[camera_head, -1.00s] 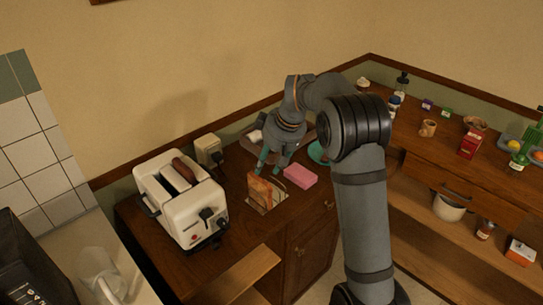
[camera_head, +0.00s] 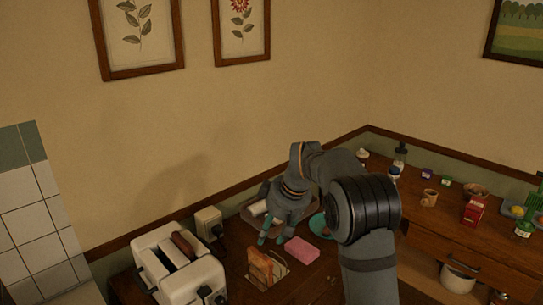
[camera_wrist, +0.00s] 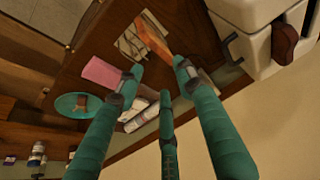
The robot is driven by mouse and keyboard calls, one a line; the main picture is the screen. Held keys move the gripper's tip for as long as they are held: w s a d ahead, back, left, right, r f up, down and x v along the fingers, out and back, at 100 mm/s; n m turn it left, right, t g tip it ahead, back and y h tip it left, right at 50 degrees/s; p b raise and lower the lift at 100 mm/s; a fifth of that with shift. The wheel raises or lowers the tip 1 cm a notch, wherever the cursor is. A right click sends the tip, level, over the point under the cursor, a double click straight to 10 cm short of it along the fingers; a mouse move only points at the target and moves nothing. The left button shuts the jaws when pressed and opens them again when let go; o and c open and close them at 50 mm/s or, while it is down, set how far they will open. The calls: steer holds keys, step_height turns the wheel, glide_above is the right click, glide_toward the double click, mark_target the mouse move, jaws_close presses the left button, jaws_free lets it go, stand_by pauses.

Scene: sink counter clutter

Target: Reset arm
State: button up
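My gripper (camera_head: 272,240) has teal fingers, spread apart with nothing between them. It hangs above the counter, behind the toast rack in the head view. In the wrist view my gripper (camera_wrist: 160,80) also shows its fingers apart and empty. In the wrist view the toast (camera_wrist: 153,40) and the sponge (camera_wrist: 101,73) lie beyond the fingertips.
A white toaster (camera_head: 178,270) stands at left with a brown item in its slot. A teal dish (camera_head: 318,223) lies partly behind my arm. A tray (camera_head: 250,212) is behind my gripper. A red box (camera_head: 473,211) and jars occupy the right counter.

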mark_target(262, 254)
steer(key=x, duration=1)
steer(key=shift+f, duration=0.45)
steer(key=shift+r+p, duration=0.35)
steer(key=shift+r, duration=1.7)
steer(key=shift+s, duration=0.1)
